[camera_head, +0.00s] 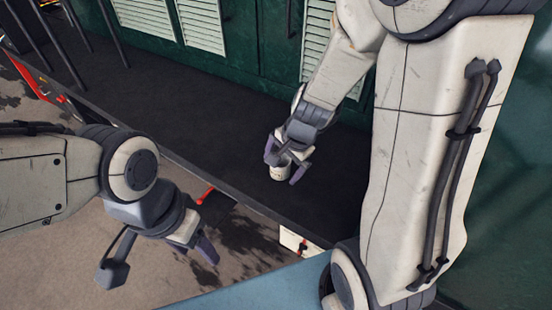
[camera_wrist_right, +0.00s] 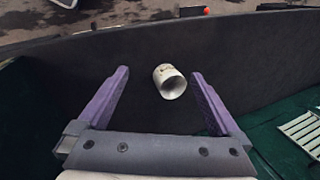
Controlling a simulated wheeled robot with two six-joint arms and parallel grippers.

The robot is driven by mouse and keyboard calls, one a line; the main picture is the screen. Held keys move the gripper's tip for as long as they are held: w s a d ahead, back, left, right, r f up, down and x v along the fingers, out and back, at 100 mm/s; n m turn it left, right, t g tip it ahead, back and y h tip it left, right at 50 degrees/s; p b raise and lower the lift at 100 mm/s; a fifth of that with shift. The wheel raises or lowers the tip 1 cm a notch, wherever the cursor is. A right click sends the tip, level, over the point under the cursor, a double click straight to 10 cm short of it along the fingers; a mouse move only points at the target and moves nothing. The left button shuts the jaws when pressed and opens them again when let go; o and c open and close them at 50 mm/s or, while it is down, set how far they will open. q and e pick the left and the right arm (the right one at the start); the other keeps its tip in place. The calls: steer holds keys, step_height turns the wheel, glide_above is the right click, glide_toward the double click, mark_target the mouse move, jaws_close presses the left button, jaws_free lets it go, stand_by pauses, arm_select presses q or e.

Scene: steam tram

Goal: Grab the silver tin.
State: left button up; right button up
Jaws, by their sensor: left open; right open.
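The silver tin (camera_head: 279,173) is a small pale cylinder on the dark platform floor, partly hidden by my right gripper (camera_head: 284,166). In the right wrist view the tin (camera_wrist_right: 170,84) shows a round, hollow-looking end facing the camera. It lies between the lines of the two purple fingers of my right gripper (camera_wrist_right: 160,74), nearer the right finger, with gaps on both sides. The right gripper is open and I see no grip on the tin. My left gripper (camera_head: 203,246) is open and empty, away from the tin, over the ground outside the platform.
The dark platform (camera_head: 190,110) is mostly bare around the tin. A green wall with white louvred shutters (camera_head: 201,24) stands behind it. The platform edge drops to the paved ground (camera_head: 60,255). Dark posts (camera_head: 62,45) rise at the far left.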

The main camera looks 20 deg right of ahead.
steer(key=w+d+f+m+t, duration=0.1)
steer(key=w+d+f+m, duration=0.2)
steer(key=m, duration=1)
steer(key=m+b, duration=0.3)
steer(key=m, duration=0.5)
glide_above(284, 178)
steer(key=shift+h, duration=0.3)
steer(key=f, duration=0.6)
steer(key=shift+w+d+f, duration=0.2)
steer(key=shift+w+f, duration=0.1)
steer(key=b+x, duration=0.1)
steer(key=x, duration=0.1)
steer(key=w+b+x, duration=0.1)
steer(key=x, duration=0.2)
steer(key=shift+w+a, duration=0.1)
steer(key=shift+w, duration=0.05)
steer(key=c, duration=1.3)
step_height(284, 178, up, 10)
steer(key=p, duration=0.9)
